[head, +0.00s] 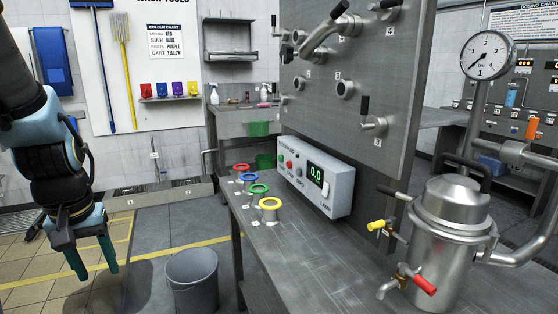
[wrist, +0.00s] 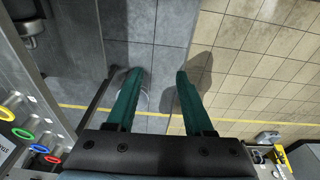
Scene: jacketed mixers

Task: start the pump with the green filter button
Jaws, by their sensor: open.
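My gripper (head: 92,258) hangs at the left of the head view, open and empty, over the floor and well apart from the bench. In the wrist view its two teal fingers (wrist: 157,78) stand apart above the tiles. A white control box (head: 328,192) with a 0.0 display sits on the bench; small buttons (head: 290,165), one of them red, are on its left face. Beside it stand ring-topped fittings: red (head: 241,167), blue (head: 248,177), green (head: 259,189) and yellow (head: 270,204). The green ring also shows in the wrist view (wrist: 22,134).
A grey bucket (head: 191,284) stands on the floor between my gripper and the bench. A steel vessel (head: 446,240) with red and yellow valve handles stands at the right. A tall panel (head: 350,70) with levers rises behind the box. Floor left of the bucket is clear.

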